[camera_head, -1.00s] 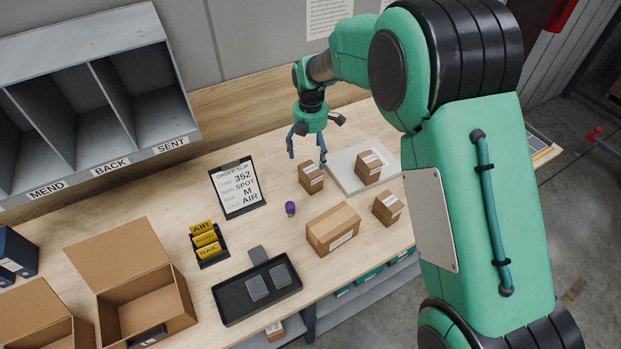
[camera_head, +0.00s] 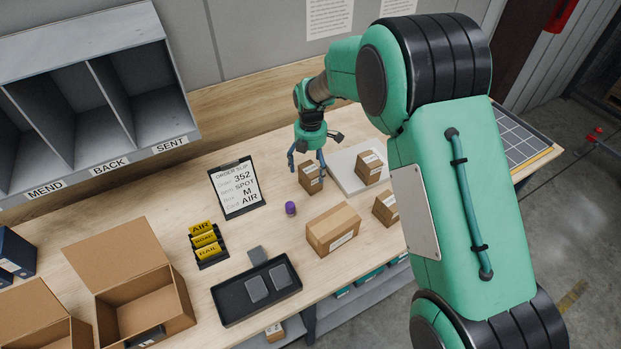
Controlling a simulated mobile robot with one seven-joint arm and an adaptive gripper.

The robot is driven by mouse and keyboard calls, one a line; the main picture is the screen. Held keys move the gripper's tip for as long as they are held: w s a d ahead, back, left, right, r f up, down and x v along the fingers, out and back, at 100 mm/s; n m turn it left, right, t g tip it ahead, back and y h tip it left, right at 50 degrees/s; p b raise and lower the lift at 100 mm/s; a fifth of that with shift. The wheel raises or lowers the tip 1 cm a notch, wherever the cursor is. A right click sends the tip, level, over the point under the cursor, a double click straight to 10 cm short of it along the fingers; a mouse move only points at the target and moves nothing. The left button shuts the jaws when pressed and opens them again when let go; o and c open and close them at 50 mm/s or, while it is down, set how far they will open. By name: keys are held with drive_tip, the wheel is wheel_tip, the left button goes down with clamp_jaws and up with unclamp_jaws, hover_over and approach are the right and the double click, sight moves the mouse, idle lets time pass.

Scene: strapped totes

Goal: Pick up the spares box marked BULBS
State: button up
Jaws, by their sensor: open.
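Several small cardboard boxes with white labels stand on the wooden bench, and their print is too small to read, so I cannot tell which is marked BULBS. One small box (camera_head: 311,182) is at my gripper (camera_head: 307,170), which is open with its fingers pointing down, one to each side of the box's upper part in this view. I cannot tell how far the fingertips are from it. Another small box (camera_head: 369,171) sits on a pale flat plate (camera_head: 345,179). A third box (camera_head: 386,210) is partly hidden by my arm. A larger taped box (camera_head: 333,231) is nearer the front.
A purple-capped item (camera_head: 290,208) and an order slip stand (camera_head: 238,188) are left of the boxes. Further left are a yellow card holder (camera_head: 207,244), a black tray (camera_head: 256,290) and an open carton (camera_head: 144,290). Grey pigeonholes (camera_head: 90,100) rise at the back left.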

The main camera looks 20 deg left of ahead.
drive_tip(key=shift+f+b, duration=0.4)
drive_tip(key=shift+f, duration=2.05)
drive_tip(key=shift+c, duration=0.6)
drive_tip(key=c, duration=1.5)
drive_tip(key=shift+r+p, duration=0.65)
drive_tip(key=shift+r, duration=4.4)
